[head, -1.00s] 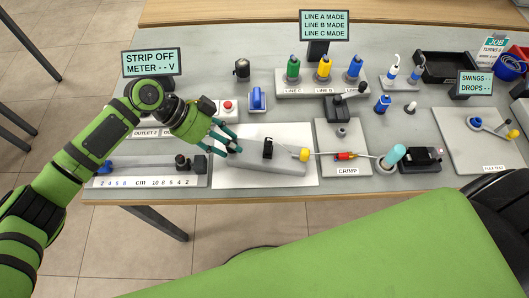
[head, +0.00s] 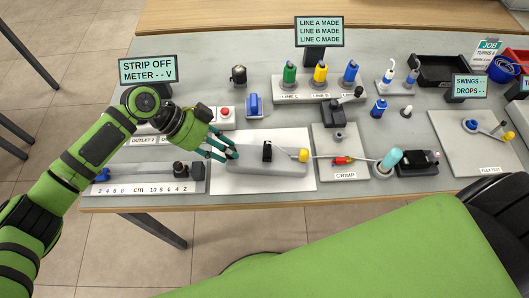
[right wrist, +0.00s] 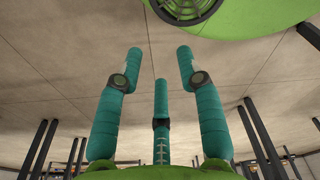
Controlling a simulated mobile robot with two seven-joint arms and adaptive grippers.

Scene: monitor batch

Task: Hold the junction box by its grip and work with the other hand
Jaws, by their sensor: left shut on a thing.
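The junction box, a long grey box (head: 285,163) with a black clip on top and a yellow cap at its right end, lies on a white mat (head: 240,185) near the table's front edge. A thin cable runs right from the yellow cap (head: 302,155). My left gripper (head: 227,152) is shut with its teal fingers at the box's left end; the fingers hide the grip there. My right gripper (right wrist: 161,80) shows in the right wrist view, its three teal fingers spread, open and empty, with floor behind them. It is not seen in the head view.
Right of the box are a crimp plate (head: 325,172) with a red part, a cyan-topped knob (head: 392,159) and a black device (head: 415,162). Behind are a line rack (head: 290,92) with coloured plugs and a strip-off sign (head: 148,70). A ruler plate (head: 128,187) lies left.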

